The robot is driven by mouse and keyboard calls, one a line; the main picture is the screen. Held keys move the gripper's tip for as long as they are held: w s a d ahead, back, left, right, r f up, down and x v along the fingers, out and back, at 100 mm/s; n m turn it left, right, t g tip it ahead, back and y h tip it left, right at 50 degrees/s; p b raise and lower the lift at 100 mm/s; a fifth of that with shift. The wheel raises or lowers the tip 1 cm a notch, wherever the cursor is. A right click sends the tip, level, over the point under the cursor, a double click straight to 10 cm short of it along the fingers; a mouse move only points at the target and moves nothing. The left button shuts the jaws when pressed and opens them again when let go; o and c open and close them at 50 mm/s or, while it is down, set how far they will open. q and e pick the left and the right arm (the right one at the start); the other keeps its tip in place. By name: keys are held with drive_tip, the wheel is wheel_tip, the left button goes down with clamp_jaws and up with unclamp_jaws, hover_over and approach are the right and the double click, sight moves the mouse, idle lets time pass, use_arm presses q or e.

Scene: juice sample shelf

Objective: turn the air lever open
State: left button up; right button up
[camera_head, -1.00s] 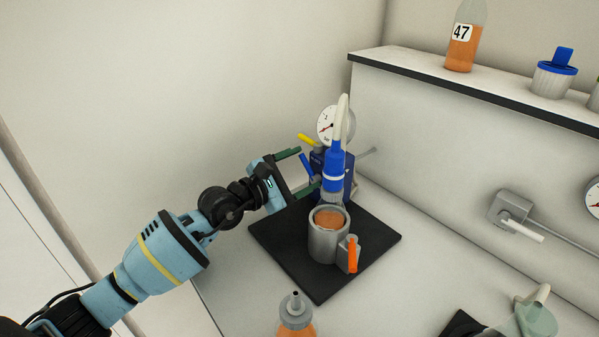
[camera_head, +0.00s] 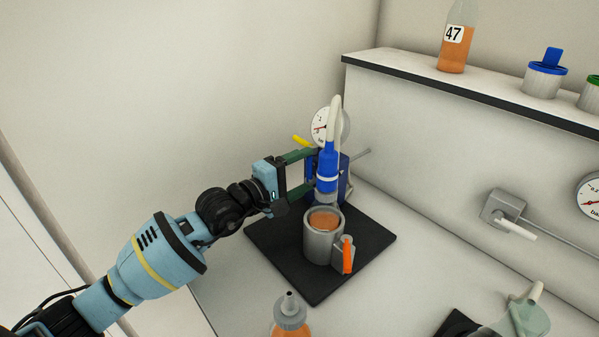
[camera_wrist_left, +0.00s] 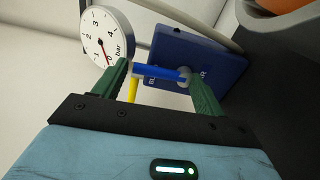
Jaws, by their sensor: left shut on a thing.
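The dark blue valve block (camera_head: 344,182) stands at the back of a black mat; it also shows in the left wrist view (camera_wrist_left: 212,62). A bright blue lever (camera_wrist_left: 158,73) sticks out from the block and spans between my left fingertips. My left gripper (camera_head: 308,172) reaches in from the left and is shut on this lever; its green fingers also show in the left wrist view (camera_wrist_left: 160,82). In the head view the fingers mostly hide the lever. A yellow lever (camera_head: 301,140) sits beside it. My right gripper is not in view.
A round gauge (camera_wrist_left: 106,37) is close to the fingers. A grey metal cup (camera_head: 318,245) with orange juice and an orange handle stands on the black mat (camera_head: 272,245), under a blue-and-white head (camera_head: 327,168). An orange bottle (camera_head: 290,312) stands in front.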

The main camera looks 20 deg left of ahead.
use_arm(q)
drive_tip(key=shift+s+d+m, duration=0.1)
drive_tip(key=shift+m, duration=0.3)
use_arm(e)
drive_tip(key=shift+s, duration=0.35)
use_arm(q)
drive_tip(key=o, duration=1.4)
drive_tip(key=shift+s+a, duration=0.2)
drive_tip(key=shift+s, duration=0.1)
drive_tip(key=v, duration=0.7)
drive_tip(key=shift+b, duration=0.35)
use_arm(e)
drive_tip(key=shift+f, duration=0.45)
